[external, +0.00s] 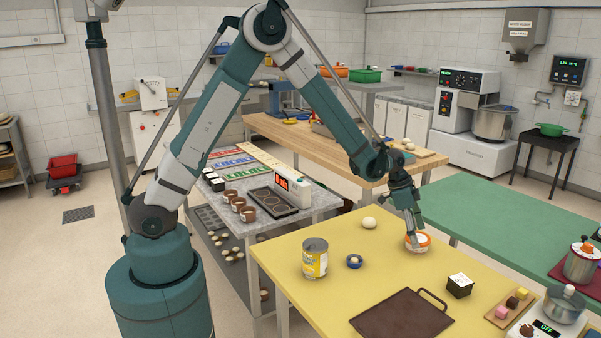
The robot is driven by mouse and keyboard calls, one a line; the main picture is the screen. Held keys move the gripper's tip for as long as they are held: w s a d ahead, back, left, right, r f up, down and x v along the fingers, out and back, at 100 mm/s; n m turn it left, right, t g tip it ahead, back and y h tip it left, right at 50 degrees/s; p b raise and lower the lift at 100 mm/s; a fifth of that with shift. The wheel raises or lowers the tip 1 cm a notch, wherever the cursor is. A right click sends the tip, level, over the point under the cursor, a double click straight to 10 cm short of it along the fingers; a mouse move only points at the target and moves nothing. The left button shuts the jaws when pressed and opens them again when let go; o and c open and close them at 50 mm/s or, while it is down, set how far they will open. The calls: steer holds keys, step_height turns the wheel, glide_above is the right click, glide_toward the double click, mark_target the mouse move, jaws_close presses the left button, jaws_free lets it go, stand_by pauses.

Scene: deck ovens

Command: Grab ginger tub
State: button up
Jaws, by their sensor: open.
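The likely ginger tub (426,241) is a small round orange-and-white tub on the yellow table (290,255), near its far edge. No label can be read at this size. My gripper (416,240) points down at the tub, with its fingers open and their tips right at it. The fingers hide part of the tub. I cannot tell whether they touch it.

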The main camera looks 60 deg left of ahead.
steer(key=shift+x, duration=0.95)
steer(key=c, duration=0.9)
